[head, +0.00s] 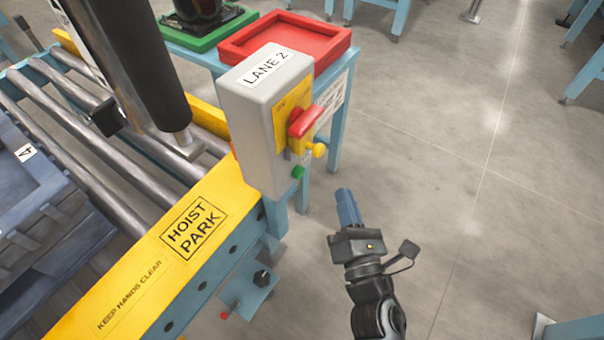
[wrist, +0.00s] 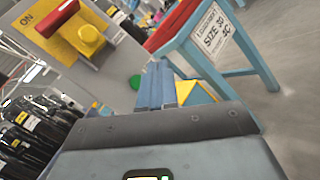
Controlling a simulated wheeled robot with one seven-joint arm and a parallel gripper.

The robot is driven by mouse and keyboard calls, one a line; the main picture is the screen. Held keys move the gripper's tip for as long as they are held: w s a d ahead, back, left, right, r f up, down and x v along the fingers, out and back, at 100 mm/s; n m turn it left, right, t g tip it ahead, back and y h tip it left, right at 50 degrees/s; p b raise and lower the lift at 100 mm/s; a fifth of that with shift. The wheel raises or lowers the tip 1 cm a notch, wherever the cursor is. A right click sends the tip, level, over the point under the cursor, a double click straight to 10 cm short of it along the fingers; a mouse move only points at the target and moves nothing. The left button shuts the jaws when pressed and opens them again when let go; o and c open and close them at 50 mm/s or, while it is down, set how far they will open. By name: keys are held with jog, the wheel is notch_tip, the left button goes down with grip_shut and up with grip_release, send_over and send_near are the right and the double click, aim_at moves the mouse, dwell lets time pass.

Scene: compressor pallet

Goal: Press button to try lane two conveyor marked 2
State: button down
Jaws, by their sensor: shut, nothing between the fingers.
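The grey control box (head: 248,130) marked LANE 2 stands at the end of the roller conveyor (head: 70,110). Its front has a yellow plate with a red handle (head: 305,121), a yellow knob (head: 319,150) and a green button (head: 298,172) low down. In the wrist view the green button (wrist: 135,82) is partly visible just left of my fingertips, and the yellow knob (wrist: 88,38) is at upper left. My gripper (head: 347,203) is shut and empty, apart from the box, below and right of the green button in the head view.
A yellow HOIST PARK beam (head: 150,255) runs along the conveyor's near end. A small blue bracket (head: 250,290) with a black knob sits below it. A red tray (head: 285,40) and green tray (head: 205,38) are behind the box. Open floor (head: 450,200) lies to the right.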

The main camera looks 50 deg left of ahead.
aim_at(300, 173)
jog(key=s+a+b, duration=0.1)
jog(key=a+b, duration=0.2)
jog(key=a, duration=0.3)
jog(key=shift+s, duration=0.2)
jog(key=shift+b, duration=0.3)
dwell(1.6)
jog(key=shift+s+a+b, duration=0.1)
jog(key=shift+a+b, duration=0.2)
jog(key=shift+a, duration=0.15)
jog(key=shift+s+a+b, duration=0.15)
jog(key=shift+a+b, duration=0.25)
jog(key=shift+a, duration=0.1)
dwell(0.8)
jog(key=shift+d, duration=0.1)
jog(key=shift+w+d+p, duration=0.2)
jog(key=shift+d+p, duration=0.4)
jog(key=shift+d, duration=0.25)
